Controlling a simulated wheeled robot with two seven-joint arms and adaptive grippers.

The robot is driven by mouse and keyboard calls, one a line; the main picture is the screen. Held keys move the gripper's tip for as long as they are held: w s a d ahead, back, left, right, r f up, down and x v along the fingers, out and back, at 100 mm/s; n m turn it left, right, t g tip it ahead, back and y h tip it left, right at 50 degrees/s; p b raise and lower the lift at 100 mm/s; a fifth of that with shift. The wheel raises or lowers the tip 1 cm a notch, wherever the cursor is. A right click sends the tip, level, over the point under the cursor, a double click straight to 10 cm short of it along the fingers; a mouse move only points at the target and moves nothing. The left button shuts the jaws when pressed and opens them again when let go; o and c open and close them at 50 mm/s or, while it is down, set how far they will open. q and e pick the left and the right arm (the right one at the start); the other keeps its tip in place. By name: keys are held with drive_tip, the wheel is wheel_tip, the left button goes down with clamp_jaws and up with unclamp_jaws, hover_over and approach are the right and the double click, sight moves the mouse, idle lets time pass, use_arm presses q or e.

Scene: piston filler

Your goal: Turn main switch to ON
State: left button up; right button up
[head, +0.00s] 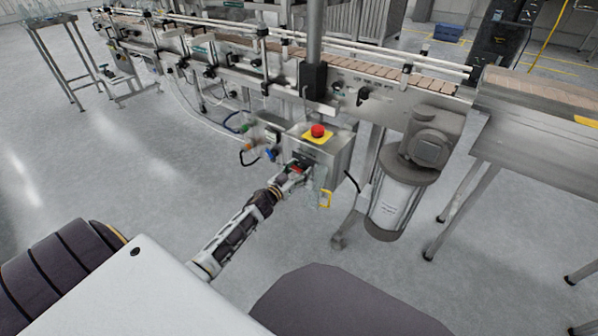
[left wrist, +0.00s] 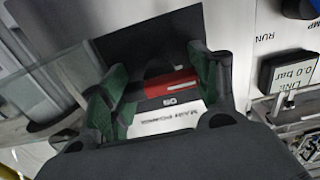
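The main switch (left wrist: 170,84) has a red handle on a black plate in the left wrist view. A white label below it carries lettering that appears upside down and seems to read MAIN POWER. My left gripper (left wrist: 160,84) is open, with its green-padded fingers on either side of the red handle. The right finger overlaps the handle's end in the picture; a gap shows at the left finger. I cannot tell whether either touches. In the head view my left gripper (head: 298,167) is at the control box front (head: 338,153), hiding most of the switch. My right gripper is out of view.
A red emergency stop button (head: 318,131) on a yellow plate sits on top of the box. The conveyor (head: 370,66) runs behind, and a motor (head: 428,150) stands right. Open floor lies left.

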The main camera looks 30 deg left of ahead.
use_arm(q)
drive_tip(key=c, duration=0.3)
